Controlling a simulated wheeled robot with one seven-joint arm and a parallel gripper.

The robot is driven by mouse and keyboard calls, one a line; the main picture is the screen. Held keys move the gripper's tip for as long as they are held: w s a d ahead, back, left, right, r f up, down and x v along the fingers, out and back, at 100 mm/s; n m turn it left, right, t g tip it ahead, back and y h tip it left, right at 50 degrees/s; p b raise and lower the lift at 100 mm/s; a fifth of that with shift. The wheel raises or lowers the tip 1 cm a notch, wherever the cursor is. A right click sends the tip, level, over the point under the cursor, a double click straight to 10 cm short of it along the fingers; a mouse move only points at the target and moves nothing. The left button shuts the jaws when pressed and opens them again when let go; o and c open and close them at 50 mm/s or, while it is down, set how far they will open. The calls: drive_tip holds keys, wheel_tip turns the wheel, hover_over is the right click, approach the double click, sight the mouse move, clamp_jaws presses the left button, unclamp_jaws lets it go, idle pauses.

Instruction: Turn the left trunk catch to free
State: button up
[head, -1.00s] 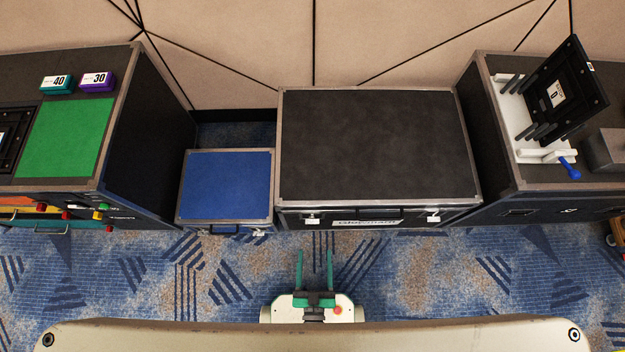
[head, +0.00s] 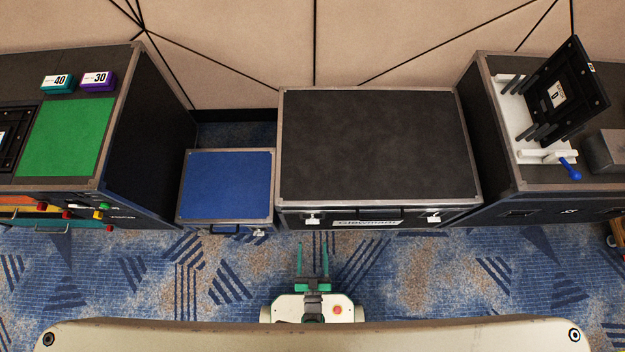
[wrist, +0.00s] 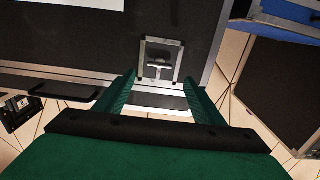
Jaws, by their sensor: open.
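The trunk (head: 375,145) is a black case with metal edging in the middle of the head view. Its left catch (head: 313,218) is a small pale fitting on the front face. In the wrist view this catch (wrist: 161,58) is a square metal plate with a small crossbar piece in its middle. My gripper (head: 313,245) has green fingers and is open and empty, in front of the left catch and apart from it. In the wrist view the fingertips (wrist: 157,88) stand to either side, just below the plate. The right catch (head: 433,217) is farther right.
A dark handle (head: 380,213) and a white label (head: 365,223) lie between the catches. A lower blue-topped case (head: 226,185) stands left of the trunk. Taller dark cabinets flank both sides. The carpet (head: 400,270) in front is clear.

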sight(312, 220)
drive_tip(key=w, duration=0.9)
drive_tip(key=c, duration=1)
